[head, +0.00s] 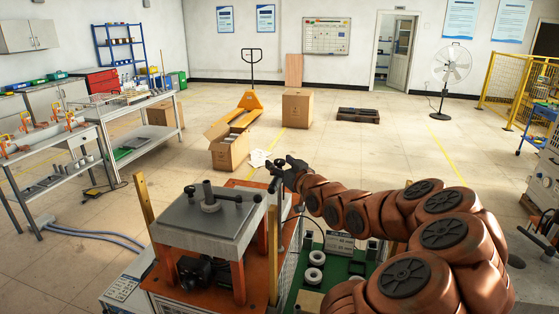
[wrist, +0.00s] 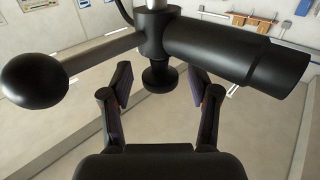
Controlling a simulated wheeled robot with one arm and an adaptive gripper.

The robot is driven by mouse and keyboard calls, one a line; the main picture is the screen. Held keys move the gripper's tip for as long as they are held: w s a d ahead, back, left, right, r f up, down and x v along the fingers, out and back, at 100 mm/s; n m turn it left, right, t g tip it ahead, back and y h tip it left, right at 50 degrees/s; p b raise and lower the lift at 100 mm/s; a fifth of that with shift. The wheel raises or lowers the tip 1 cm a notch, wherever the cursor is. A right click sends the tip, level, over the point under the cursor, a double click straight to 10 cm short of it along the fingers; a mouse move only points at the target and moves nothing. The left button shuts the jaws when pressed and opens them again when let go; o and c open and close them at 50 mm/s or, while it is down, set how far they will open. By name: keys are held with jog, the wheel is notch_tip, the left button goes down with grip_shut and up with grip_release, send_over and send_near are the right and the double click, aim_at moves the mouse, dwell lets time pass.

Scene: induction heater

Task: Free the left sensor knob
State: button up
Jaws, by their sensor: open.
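In the wrist view a small black flared knob (wrist: 159,78) hangs below a dark collar, beside a thick black sensor barrel (wrist: 235,50) that points right. My gripper (wrist: 160,84) is open, with one finger on each side of the knob. Gaps show between the knob and both fingertips. In the head view my gripper (head: 285,166) is at the right rear corner of the heater, by a thin upright post. The knob is too small to pick out there. I cannot tell whether it is the left one.
A black ball (wrist: 33,80) on a silver rod stands left of the knob. The heater's grey top plate (head: 205,222) carries a dark handle (head: 220,196). An open cardboard box (head: 229,152) is on the floor behind. Floor (head: 370,150) beyond is largely clear.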

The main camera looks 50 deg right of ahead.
jog(key=shift+w+d, duration=0.1)
jog(key=shift+w, duration=0.3)
jog(key=shift+c, duration=0.3)
jog(key=c, duration=1.1)
